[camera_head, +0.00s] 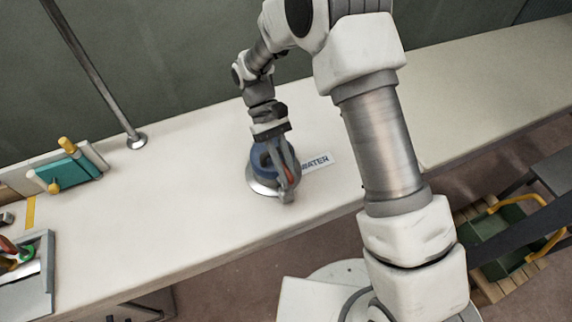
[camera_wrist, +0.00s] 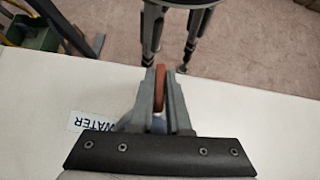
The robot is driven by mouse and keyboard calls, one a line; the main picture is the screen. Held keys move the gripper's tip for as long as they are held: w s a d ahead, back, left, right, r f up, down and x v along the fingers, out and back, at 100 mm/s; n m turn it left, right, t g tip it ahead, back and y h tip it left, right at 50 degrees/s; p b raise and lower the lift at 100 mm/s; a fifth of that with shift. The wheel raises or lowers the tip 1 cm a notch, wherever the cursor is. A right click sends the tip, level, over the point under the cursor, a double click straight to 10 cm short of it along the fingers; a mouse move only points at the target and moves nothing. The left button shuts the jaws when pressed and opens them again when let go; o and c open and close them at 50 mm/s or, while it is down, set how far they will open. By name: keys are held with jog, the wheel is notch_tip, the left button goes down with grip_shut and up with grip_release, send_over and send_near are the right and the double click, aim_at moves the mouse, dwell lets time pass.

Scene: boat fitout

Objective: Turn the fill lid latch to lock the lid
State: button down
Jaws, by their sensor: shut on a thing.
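The fill lid (camera_head: 262,160) is a blue round cap on a silver deck ring (camera_head: 258,187), set in the white counter. A label reading WATER (camera_head: 316,163) lies just right of it, and it also shows in the wrist view (camera_wrist: 92,122). My gripper (camera_head: 287,185) is over the lid, its fingers reaching down toward the front of it. In the wrist view the two grey fingers (camera_wrist: 160,88) are shut on the red-orange latch (camera_wrist: 160,92), which stands between them. The fingers and wrist hide part of the lid and most of the latch.
A metal pole (camera_head: 95,75) rises from the counter (camera_head: 165,215) at the back left. A teal block with yellow knobs (camera_head: 68,168) and a grey tray (camera_head: 40,275) with tools are at the left. A green crate (camera_head: 497,235) stands on the floor at right.

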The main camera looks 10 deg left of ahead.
jog(key=shift+m, duration=0.3)
jog(key=c, duration=0.9)
grip_release()
jog(key=shift+d+p+v, duration=0.2)
jog(key=shift+p+v, duration=0.7)
jog(key=shift+v, duration=7.85)
jog(key=shift+w, duration=0.15)
